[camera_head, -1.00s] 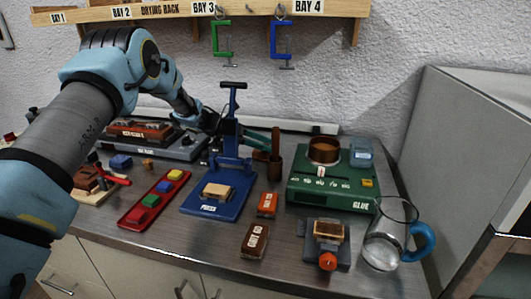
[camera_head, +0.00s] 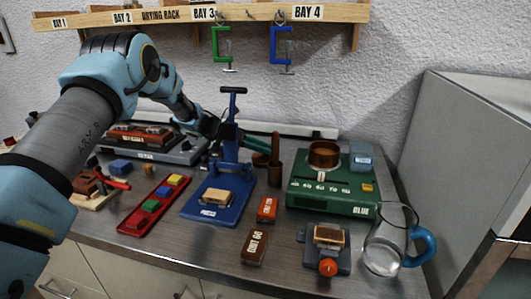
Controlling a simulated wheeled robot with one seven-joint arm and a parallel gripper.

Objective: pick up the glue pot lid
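The green glue station (camera_head: 330,200) stands at the right of the bench, with an open copper pot (camera_head: 323,153) on top. A dark brown disc (camera_head: 261,159), which looks like the glue pot lid, lies left of the station beside a brown cup (camera_head: 275,176). My gripper (camera_head: 262,146) reaches in from the left behind the blue press, and its teal finger end is just above the disc. The press hides part of it. I cannot tell whether the fingers are apart or touch the disc.
The blue press (camera_head: 232,165) stands upright in front of my gripper. Clamps (camera_head: 281,48) hang from the rack above.

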